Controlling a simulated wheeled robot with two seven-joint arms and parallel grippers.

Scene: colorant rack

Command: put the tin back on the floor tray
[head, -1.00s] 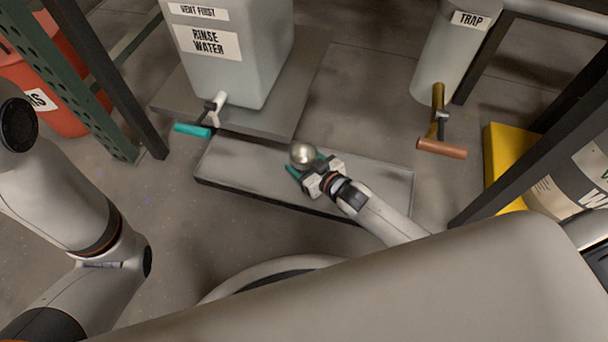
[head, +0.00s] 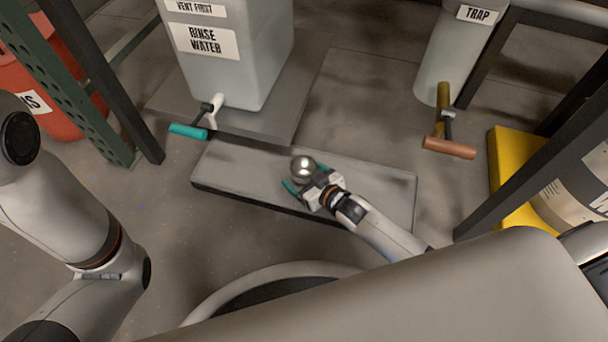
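The tin (head: 303,166), a shiny silvery round thing seen from above, appears to stand on the grey floor tray (head: 235,172), near its middle. My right gripper (head: 306,177) is low over the tray, just in front of the tin. Its teal fingertips are spread on either side of the tin, and it looks open. Whether a finger still touches the tin is hard to tell. My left arm comes in at the left, but its gripper is out of view.
A rinse water container (head: 235,70) with a teal-handled tap (head: 188,131) stands behind the tray. A trap vessel (head: 448,65) with a copper-coloured handle (head: 449,147) hangs at the back right. A dark post and yellow block (head: 508,150) stand right. The tray's left and right ends are clear.

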